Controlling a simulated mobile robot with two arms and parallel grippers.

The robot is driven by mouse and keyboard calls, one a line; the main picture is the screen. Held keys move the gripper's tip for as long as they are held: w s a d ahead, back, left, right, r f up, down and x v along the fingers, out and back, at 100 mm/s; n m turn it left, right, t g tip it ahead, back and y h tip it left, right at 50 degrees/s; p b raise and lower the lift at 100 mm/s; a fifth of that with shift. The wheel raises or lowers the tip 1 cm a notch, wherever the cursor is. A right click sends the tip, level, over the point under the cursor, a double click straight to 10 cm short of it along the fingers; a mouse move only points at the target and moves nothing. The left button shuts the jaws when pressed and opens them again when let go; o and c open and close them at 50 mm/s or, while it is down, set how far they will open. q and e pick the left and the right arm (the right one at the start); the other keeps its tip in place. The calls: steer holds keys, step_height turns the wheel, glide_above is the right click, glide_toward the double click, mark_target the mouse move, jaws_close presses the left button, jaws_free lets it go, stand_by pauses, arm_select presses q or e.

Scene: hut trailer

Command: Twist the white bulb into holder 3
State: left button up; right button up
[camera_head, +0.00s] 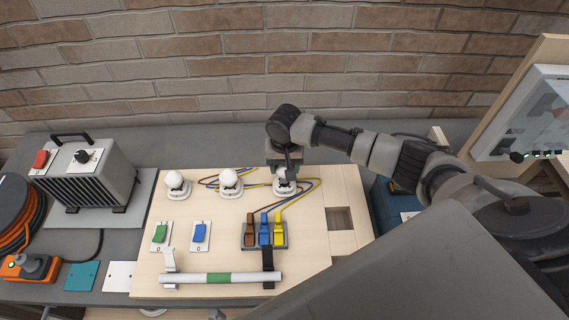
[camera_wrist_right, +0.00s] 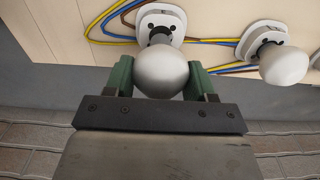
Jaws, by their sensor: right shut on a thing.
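My right gripper (camera_head: 285,172) is over the rightmost of three round white holders on the wooden board. In the right wrist view its green fingers (camera_wrist_right: 162,80) are shut on the round white bulb (camera_wrist_right: 162,72), one on each side. The bulb is in line with the white holder (camera_wrist_right: 160,22) and covers part of it; I cannot tell how deep its base sits. In the head view the gripper hides most of this bulb, and the holder's rim (camera_head: 284,190) shows below. My left gripper is not in view.
Two other white bulbs, left (camera_head: 175,180) and middle (camera_head: 229,177), stand in their holders. Blue and yellow wires run between the holders and a lever connector block (camera_head: 264,231). A white tube (camera_head: 220,279) lies along the front. A brick wall (camera_head: 220,60) stands behind.

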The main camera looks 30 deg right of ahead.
stand_by(0.5)
steer(key=shift+p, duration=0.45)
steer(key=shift+f+b, duration=0.6)
steer(key=shift+f, duration=1.05)
steer(key=shift+r+n+p, duration=0.1)
steer(key=shift+n+p, duration=0.2)
steer(key=shift+n, duration=0.5)
steer(key=shift+a+n, duration=0.1)
steer(key=shift+n, duration=0.8)
